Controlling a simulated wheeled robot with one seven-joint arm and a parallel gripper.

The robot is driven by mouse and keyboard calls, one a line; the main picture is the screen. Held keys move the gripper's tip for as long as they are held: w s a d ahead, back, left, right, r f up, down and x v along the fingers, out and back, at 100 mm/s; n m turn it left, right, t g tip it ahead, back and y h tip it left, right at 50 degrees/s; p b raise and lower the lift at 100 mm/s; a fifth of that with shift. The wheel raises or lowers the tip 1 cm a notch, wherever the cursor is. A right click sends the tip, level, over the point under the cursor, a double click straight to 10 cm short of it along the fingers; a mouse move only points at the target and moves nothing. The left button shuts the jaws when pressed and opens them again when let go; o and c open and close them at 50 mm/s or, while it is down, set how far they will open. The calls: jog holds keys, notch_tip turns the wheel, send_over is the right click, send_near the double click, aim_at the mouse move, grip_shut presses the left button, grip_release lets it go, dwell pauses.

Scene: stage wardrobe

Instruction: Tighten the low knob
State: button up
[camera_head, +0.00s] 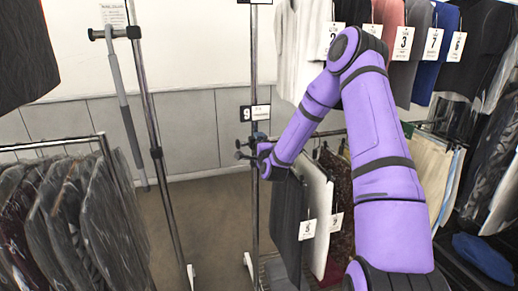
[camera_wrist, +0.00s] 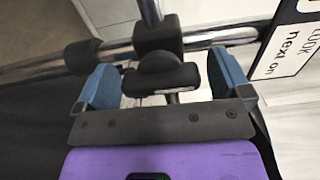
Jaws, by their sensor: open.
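A black knob (camera_wrist: 158,78) on a black clamp (camera_wrist: 157,36) sits between my gripper's blue fingers in the wrist view. My gripper (camera_wrist: 164,82) is open, with a gap visible between the knob and each finger. In the head view my gripper (camera_head: 262,154) is at the middle chrome pole (camera_head: 254,208), level with dark clamp parts (camera_head: 240,144). The purple arm and the small scale hide much of this contact area, and I cannot tell the knob's tightness.
A sign (camera_wrist: 290,45) is close to the right finger. Covered garments (camera_head: 85,215) hang at left. Dark and white garments (camera_head: 316,215) hang just right of the pole. Another stand pole (camera_head: 160,130) is at left. Open floor (camera_head: 215,215) lies between the poles.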

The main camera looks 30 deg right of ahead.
jog(key=v, duration=1.1)
jog(key=shift+w, duration=0.1)
jog(key=s+a+r+n+g+y, duration=0.25)
jog(key=s+a+r+n, duration=0.2)
jog(key=r+n, duration=0.25)
jog(key=s+a+r+n+g+y, duration=0.1)
jog(key=s+a+r+n+g, duration=0.25)
jog(key=a+r+n, duration=0.35)
jog(key=s+a+r+n+g, duration=0.2)
jog(key=s+r, duration=0.3)
jog(key=s, duration=0.8)
jog(key=s+a+r+n+g+y, duration=0.1)
jog(key=s+r+n+g, duration=0.3)
jog(key=s, duration=1)
jog(key=shift+a+r+n, duration=0.4)
jog(key=shift+a+n, duration=0.3)
jog(key=shift+y, duration=0.25)
